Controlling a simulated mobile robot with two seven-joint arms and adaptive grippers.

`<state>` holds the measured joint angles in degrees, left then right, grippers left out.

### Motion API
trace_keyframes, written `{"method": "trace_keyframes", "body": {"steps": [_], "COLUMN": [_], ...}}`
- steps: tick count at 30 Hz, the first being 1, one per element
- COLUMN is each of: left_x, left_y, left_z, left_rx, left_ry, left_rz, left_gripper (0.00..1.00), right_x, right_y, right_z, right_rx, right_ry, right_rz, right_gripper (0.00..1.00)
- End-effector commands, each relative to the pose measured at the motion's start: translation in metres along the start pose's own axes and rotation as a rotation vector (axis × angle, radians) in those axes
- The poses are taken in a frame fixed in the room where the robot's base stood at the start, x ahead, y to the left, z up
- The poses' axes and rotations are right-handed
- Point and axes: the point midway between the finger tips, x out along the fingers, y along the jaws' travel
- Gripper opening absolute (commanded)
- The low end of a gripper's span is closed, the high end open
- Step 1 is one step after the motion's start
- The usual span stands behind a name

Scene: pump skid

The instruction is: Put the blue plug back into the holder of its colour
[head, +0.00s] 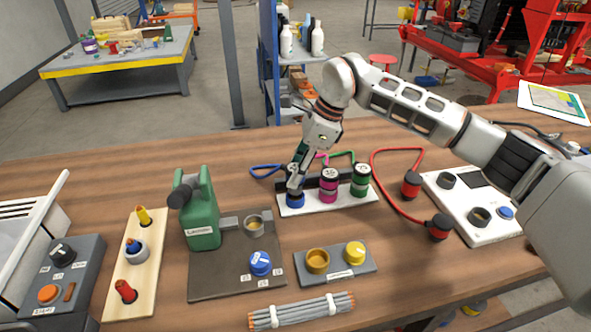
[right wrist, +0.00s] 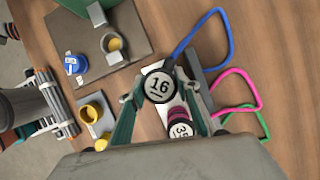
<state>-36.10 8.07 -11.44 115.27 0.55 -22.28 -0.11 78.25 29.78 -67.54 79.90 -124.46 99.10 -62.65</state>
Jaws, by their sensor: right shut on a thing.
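The blue plug (right wrist: 159,86), with a round white top marked 16, is between the fingers of my right gripper (head: 295,182). My right gripper is shut on it at the left end of the white holder plate (head: 335,201). Blue (head: 295,200) shows just below the fingertips; whether the plug is fully seated there I cannot tell. The magenta plug (head: 328,184) and green plug (head: 360,180) stand upright to the right on the same plate. The magenta plug's top also shows in the right wrist view (right wrist: 180,130). My left gripper is not in view.
Blue (head: 266,171), magenta and green cable loops lie behind the plate. A green can (head: 198,210) stands left, a grey block with a yellow knob (head: 354,252) in front. Red plugs on a red cable (head: 411,186) lie right, beside a white panel (head: 470,225).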

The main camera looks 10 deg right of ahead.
Motion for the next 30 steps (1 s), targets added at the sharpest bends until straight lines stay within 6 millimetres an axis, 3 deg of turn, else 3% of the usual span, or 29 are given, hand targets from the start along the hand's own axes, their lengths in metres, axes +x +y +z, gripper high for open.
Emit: {"method": "trace_keyframes", "body": {"steps": [30], "left_x": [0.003], "left_y": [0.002], "left_z": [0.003], "left_rx": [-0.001], "left_ry": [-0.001], "left_rz": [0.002], "left_gripper": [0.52], "right_x": [0.017], "right_y": [0.000], "right_z": [-0.007], "right_rx": [0.000], "right_ry": [-0.001], "right_rz": [0.000], "right_gripper": [0.06]}}
